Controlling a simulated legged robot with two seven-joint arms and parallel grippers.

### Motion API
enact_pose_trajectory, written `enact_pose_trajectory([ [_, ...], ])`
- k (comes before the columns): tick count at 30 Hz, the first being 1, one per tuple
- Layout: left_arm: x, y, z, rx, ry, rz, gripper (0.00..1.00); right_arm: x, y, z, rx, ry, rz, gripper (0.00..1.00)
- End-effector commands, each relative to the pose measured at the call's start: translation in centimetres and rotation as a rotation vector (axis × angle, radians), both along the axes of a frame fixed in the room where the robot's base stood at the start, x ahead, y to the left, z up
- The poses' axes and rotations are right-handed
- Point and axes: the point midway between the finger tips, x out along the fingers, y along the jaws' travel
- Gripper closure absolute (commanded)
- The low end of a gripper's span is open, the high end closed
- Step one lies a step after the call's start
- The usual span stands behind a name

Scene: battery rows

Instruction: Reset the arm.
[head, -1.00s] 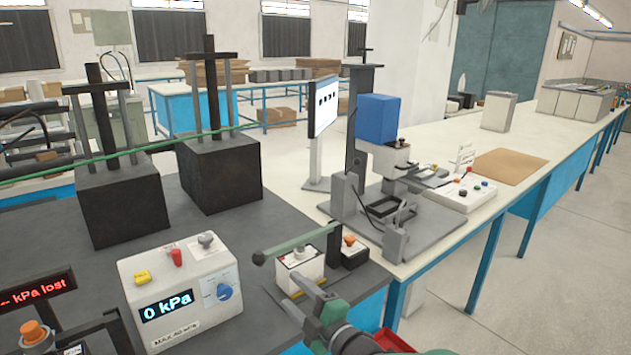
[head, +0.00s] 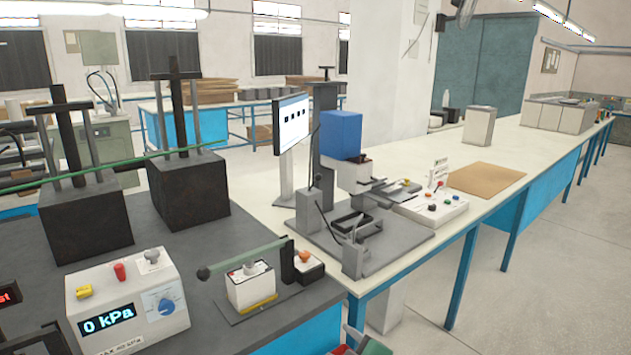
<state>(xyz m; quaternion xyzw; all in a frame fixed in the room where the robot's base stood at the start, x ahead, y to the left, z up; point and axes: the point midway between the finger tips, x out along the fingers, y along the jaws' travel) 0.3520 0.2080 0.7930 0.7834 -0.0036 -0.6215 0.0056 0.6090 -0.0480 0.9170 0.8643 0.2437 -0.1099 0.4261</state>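A green lever arm (head: 245,257) with a dark knob at its left end slopes up to a black post (head: 287,262) on the grey bench. It passes above a white block (head: 250,288) with red and dark fittings on top and a yellow strip at its foot. A small dark and green piece (head: 374,347), probably part of my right arm, shows at the bottom edge. The fingers of my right gripper are out of view, and none of my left arm shows. Nothing of mine touches the lever arm.
A white gauge box (head: 130,300) reading 0 kPa stands left of the lever. Two black blocks with posts (head: 187,195) stand behind it. A press with a blue head (head: 341,135), a screen (head: 291,123) and a button box (head: 432,207) stand on the white bench.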

Motion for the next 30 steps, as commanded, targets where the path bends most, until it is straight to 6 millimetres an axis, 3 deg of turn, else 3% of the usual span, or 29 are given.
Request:
enact_pose_trajectory([
  [1, 0.0, 0.0, 0.0, 0.0, 0.0, -0.001, 0.64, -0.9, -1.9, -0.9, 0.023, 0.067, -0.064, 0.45],
  [5, 0.0, -0.1, 0.0, -0.001, 0.0, -0.002, 0.64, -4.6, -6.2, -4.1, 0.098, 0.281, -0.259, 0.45],
  [9, 0.0, -0.1, 0.0, -0.001, 0.0, -0.002, 0.64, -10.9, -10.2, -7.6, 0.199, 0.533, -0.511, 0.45],
  [12, 0.0, 0.0, 0.0, 0.0, 0.0, -0.002, 0.64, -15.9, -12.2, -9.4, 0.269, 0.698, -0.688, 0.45],
  [18, 0.0, 0.0, 0.0, 0.0, 0.0, -0.001, 0.64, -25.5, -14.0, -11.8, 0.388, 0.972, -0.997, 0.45],
  [21, 0.0, 0.0, 4.2, 0.0, 0.001, -0.001, 0.64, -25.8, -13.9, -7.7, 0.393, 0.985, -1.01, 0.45],
  [30, 0.0, 0.1, 12.8, 0.0, -0.001, -0.002, 0.64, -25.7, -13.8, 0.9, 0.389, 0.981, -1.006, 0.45],
])
